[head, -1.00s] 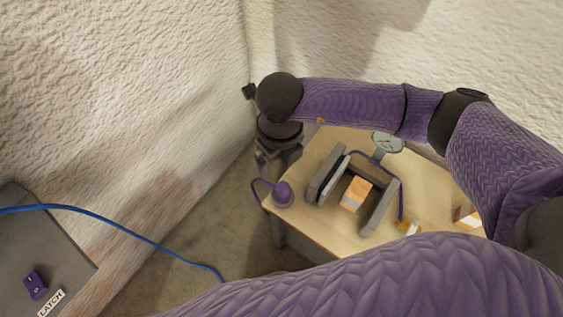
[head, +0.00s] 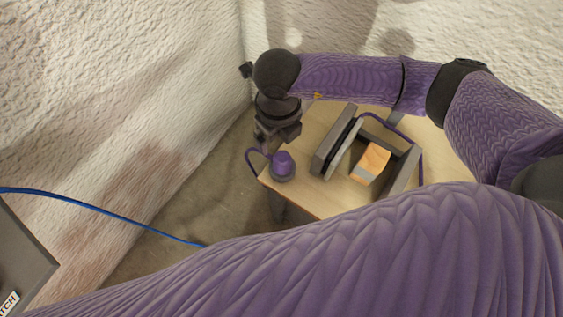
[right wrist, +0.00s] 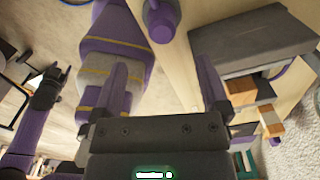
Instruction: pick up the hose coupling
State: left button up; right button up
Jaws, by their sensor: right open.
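The hose coupling, as I take it, is a purple knob on a grey round base (head: 283,165). It stands at the table's near left corner with a thin purple hose looping off its left side. My right gripper (head: 266,148) hangs just above and behind it, apart from it; the fingertips are hard to make out there. In the right wrist view the fingers (right wrist: 163,72) are spread and empty, and the coupling (right wrist: 161,20) shows beyond the tips, roughly between them. A dark gripper-like shape on a purple link (right wrist: 48,88), perhaps my left, shows at the left of that view.
A grey frame (head: 338,140) stands right of the coupling, with an orange-and-white block (head: 371,162) inside and a purple strand arched over it. A blue cable (head: 100,208) crosses at the left in front of a rough white wall (head: 120,90). A grey surface (head: 22,260) lies lower left.

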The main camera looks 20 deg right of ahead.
aim_at(282, 156)
jog(key=f+b, duration=0.1)
jog(key=f, duration=0.2)
jog(key=f+b, duration=0.1)
jog(key=f, duration=0.2)
jog(key=f+b, duration=0.2)
jog(key=f, duration=0.1)
jog(key=shift+s+d+f, duration=0.15)
jog(key=shift+s+d, duration=0.05)
jog(key=shift+s, duration=0.15)
jog(key=shift+r, duration=0.2)
jog(key=shift+c, duration=1.1)
jog(key=c, duration=0.9)
pick_arm(q)
jog(key=shift+g, duration=0.4)
jog(key=f, duration=0.1)
jog(key=s+f, duration=0.1)
jog(key=f, duration=0.2)
jog(key=shift+s, duration=0.3)
pick_arm(e)
grip_shut()
